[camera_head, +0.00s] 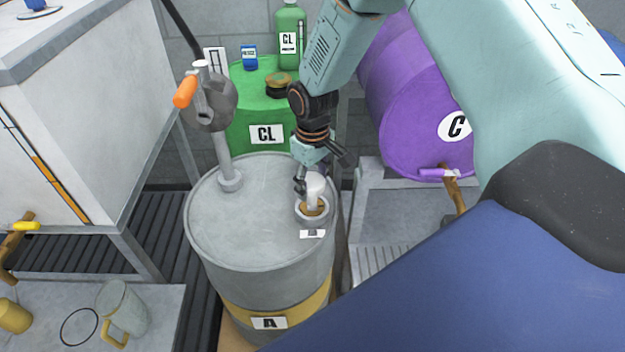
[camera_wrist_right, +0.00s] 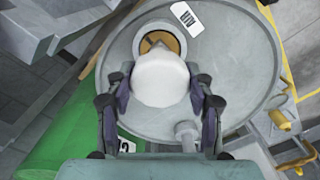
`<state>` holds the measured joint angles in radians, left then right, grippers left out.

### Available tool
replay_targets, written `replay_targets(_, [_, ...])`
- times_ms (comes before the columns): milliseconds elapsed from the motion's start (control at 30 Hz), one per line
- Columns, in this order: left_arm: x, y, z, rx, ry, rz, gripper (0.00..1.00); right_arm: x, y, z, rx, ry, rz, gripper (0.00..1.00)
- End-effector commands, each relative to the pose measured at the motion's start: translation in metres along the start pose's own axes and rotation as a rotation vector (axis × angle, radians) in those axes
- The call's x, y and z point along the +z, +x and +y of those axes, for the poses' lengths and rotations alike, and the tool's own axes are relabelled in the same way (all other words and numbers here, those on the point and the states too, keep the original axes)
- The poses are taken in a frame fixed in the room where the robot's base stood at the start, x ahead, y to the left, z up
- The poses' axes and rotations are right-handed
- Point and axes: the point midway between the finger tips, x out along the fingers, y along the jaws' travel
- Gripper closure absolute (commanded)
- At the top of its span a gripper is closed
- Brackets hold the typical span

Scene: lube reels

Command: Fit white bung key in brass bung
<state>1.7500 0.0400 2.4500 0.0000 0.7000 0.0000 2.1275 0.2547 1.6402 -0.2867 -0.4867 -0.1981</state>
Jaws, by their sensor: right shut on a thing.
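The white bung key (camera_head: 315,186) is in my right gripper (camera_head: 306,188), which is shut on it above the grey drum (camera_head: 245,225) marked A. In the right wrist view the key's round white top (camera_wrist_right: 161,78) sits between the fingers of the gripper (camera_wrist_right: 160,95). The brass bung (camera_head: 312,206) is in a raised ring at the drum lid's right side; it also shows in the wrist view (camera_wrist_right: 158,42), partly covered by the key. The key's lower end is over or at the bung; I cannot tell whether it is seated. My left gripper is not in view.
A hand pump with an orange handle (camera_head: 185,91) stands on the lid's left side. A green drum (camera_head: 250,130) is behind, a purple drum (camera_head: 405,100) at right. A clear jug (camera_head: 122,308) is at lower left. The lid's middle is bare.

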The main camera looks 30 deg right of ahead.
Motion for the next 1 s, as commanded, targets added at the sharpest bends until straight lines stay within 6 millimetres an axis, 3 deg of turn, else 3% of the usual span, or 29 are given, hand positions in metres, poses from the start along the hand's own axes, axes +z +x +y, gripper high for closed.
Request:
replay_targets(167, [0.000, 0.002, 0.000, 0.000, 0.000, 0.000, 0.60, 0.000, 0.004, 0.000, 0.000, 0.000, 0.000, 0.81])
replay_targets(200, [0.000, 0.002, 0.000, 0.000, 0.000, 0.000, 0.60, 0.000, 0.004, 0.000, 0.000, 0.000, 0.000, 0.45])
replay_targets(500, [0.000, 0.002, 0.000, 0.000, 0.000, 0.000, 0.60, 0.000, 0.004, 0.000, 0.000, 0.000, 0.000, 0.20])
replay_targets(833, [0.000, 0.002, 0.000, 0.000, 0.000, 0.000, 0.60, 0.000, 0.002, 0.000, 0.000, 0.000, 0.001, 0.20])
replay_targets(1000, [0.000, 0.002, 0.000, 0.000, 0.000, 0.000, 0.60, -0.001, -0.017, 0.000, 0.000, 0.001, 0.003, 0.20])
